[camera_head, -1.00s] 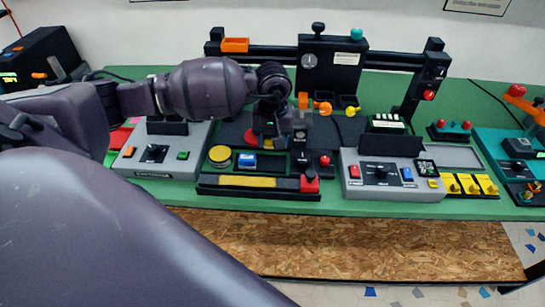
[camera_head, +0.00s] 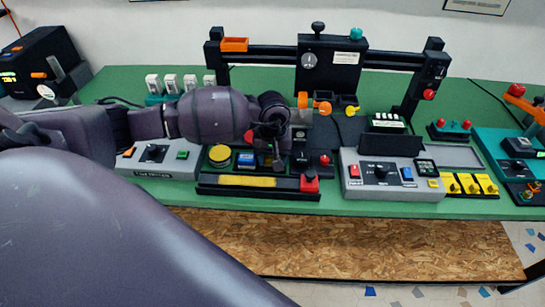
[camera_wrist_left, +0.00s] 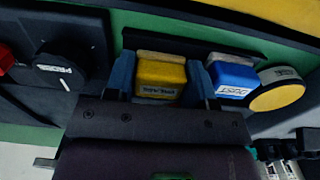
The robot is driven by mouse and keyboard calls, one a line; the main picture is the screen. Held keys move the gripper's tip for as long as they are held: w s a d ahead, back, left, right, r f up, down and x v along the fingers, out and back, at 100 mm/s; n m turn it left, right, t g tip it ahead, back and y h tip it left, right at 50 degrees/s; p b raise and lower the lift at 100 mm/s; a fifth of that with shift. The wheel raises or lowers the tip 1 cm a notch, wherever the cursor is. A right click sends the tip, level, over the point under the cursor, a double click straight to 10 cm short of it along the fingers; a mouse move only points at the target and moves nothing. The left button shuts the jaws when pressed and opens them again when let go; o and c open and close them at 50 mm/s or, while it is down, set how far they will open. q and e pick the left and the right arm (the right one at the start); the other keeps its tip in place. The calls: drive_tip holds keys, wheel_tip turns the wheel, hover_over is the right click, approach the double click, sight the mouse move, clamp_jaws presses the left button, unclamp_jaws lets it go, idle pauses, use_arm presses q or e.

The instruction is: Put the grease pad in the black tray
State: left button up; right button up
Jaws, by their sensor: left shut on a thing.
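My left gripper (camera_wrist_left: 161,82) has its two blue fingers on either side of a yellow pad (camera_wrist_left: 160,78) with a pale top edge, in the left wrist view. It is shut on that pad; the pad's small label is upside down and hard to read. A blue pad (camera_wrist_left: 232,78), apparently marked DUST, stands right beside it. In the head view my left gripper (camera_head: 274,158) is low over the middle station, largely covered by my wrist, just right of the blue pad (camera_head: 247,160). A long black tray-like piece (camera_head: 210,188) with a yellow strip lies in front. My right gripper is not in view.
A round yellow button (camera_head: 220,154) is left of the blue pad. A black knob (camera_wrist_left: 60,68) sits near the gripper. Grey control boxes (camera_head: 153,160) (camera_head: 392,180) flank the station. A black gantry (camera_head: 330,65) stands behind. The green table's front edge is close.

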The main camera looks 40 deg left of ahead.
use_arm(q)
drive_tip(key=shift+f, duration=0.15)
drive_tip(key=o, duration=0.6)
drive_tip(key=shift+c, duration=0.2)
wheel_tip(320, 180, up, 12)
drive_tip(key=shift+r, duration=0.2)
idle(0.3)
